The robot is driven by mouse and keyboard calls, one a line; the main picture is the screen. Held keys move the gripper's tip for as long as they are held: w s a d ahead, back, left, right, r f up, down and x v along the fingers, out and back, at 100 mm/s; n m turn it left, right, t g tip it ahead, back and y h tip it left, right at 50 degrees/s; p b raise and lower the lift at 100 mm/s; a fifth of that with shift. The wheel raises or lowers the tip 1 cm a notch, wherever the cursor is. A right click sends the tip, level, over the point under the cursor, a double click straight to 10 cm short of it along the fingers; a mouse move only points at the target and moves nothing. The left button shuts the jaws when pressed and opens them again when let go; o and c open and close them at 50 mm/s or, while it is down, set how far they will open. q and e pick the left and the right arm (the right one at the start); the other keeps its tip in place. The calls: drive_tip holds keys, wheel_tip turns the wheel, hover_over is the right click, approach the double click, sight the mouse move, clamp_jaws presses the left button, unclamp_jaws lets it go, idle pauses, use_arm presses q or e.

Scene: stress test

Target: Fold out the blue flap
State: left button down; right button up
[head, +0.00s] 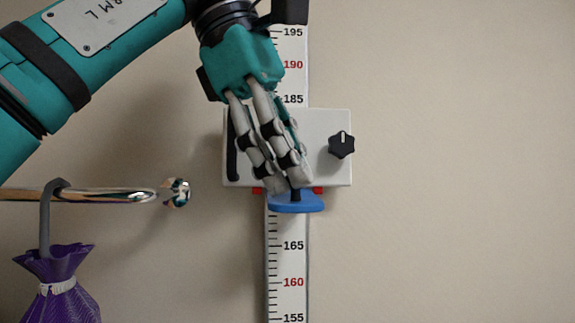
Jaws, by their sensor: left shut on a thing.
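The blue flap (296,203) shows at the lower edge of a white box (318,120) mounted on a wall ruler. It looks flat and seen nearly edge-on, in front of the ruler, with a small dark piece on top of it. My left gripper (288,186) comes down from above in front of the box. Its fingers are closed together at that dark piece, just above the flap. The fingers hide part of the box and the exact grip. My right gripper is not in view.
The white ruler (288,265) runs vertically on a beige wall. A black star knob (341,144) sits on the box's right side. At left, a shiny metal rail (100,195) holds a hook with a purple bag (58,290). The wall at right is clear.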

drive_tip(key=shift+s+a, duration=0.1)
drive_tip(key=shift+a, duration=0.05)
use_arm(q)
drive_tip(key=c, duration=1.2)
unclamp_jaws()
drive_tip(key=shift+a+r, duration=0.2)
drive_tip(key=shift+r, duration=0.3)
drive_tip(key=s+a, duration=0.1)
drive_tip(key=a, duration=0.3)
drive_tip(key=s+a, duration=0.1)
drive_tip(key=a, duration=0.2)
drive_tip(key=s+a, duration=0.1)
drive_tip(key=a, duration=0.3)
drive_tip(key=shift+s+a, duration=0.1)
drive_tip(key=shift+a, duration=0.25)
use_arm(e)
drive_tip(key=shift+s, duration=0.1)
